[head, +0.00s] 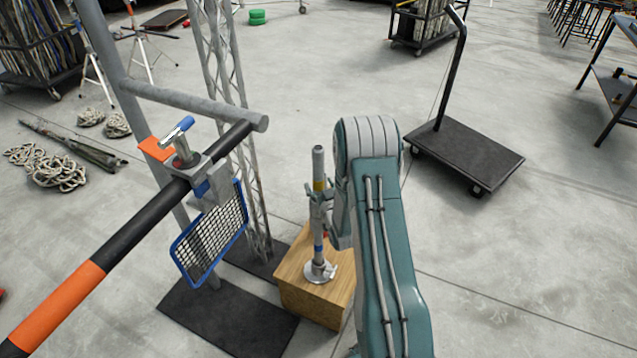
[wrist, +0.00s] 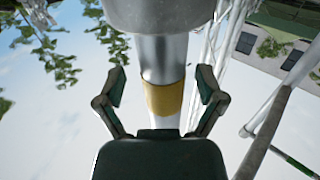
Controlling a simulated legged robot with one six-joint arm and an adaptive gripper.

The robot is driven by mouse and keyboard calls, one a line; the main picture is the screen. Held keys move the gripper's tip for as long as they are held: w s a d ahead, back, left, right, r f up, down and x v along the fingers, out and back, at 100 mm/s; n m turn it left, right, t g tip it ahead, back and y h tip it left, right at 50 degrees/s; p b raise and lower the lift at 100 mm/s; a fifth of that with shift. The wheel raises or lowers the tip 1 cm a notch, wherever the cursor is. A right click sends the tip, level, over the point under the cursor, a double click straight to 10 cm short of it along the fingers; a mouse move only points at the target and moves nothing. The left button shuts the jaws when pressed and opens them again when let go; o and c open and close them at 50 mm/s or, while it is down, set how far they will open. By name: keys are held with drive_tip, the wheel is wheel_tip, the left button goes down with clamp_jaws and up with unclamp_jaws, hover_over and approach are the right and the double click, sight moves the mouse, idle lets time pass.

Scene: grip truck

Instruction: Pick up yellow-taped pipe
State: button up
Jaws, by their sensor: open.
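The yellow-taped pipe (head: 318,160) stands upright on a round metal base on a wooden box (head: 340,295) in the head view. Its yellow band shows near the top and a blue band lower down. My gripper (head: 320,196) is at the pipe, just below the yellow band, partly hidden by my arm. In the wrist view, the pipe (wrist: 160,55) and its yellow tape lie between the two dark fingers of my gripper (wrist: 161,82). The fingers are open, with a gap on each side of the pipe.
A striped black and orange bar (head: 95,255) with a clamp and a blue-framed mesh panel (head: 210,240) stands close left of the box. A lattice truss (head: 235,110) rises behind it. A flat cart (head: 465,155) is at the right. Grey floor lies between them.

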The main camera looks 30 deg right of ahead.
drive_tip(key=shift+d, duration=0.1)
drive_tip(key=shift+a, duration=0.4)
clamp_jaws()
